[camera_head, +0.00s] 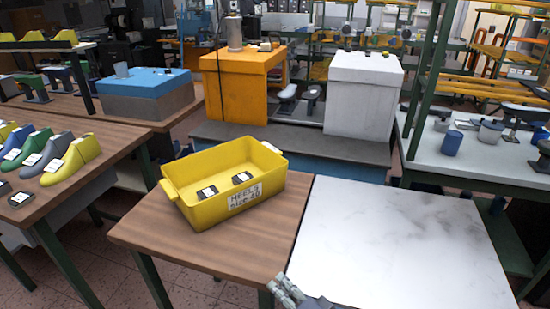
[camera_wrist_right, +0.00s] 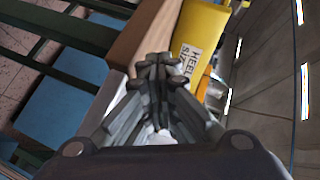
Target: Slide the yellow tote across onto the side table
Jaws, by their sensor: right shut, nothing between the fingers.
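The yellow tote (camera_head: 205,214) stands upright on the brown wooden table (camera_head: 150,238), labelled "HEELS" on its front. Two small dark items with white labels lie inside. The white marble-topped side table (camera_head: 400,240) adjoins the wooden table on the right. My right gripper (camera_head: 282,286) is at the bottom of the head view, near the seam between the two tabletops, in front of the tote and apart from it. In the wrist view, its fingers (camera_wrist_right: 158,66) are together and empty, with part of the tote (camera_wrist_right: 202,28) beyond. My left gripper is out of view.
The marble top is bare. A left bench (camera_head: 130,130) carries several coloured shoe lasts (camera_head: 77,160) and a blue-topped box (camera_head: 150,80). Orange (camera_head: 237,90) and white (camera_head: 362,95) machine blocks stand behind. A green-framed workbench (camera_head: 470,155) stands at right.

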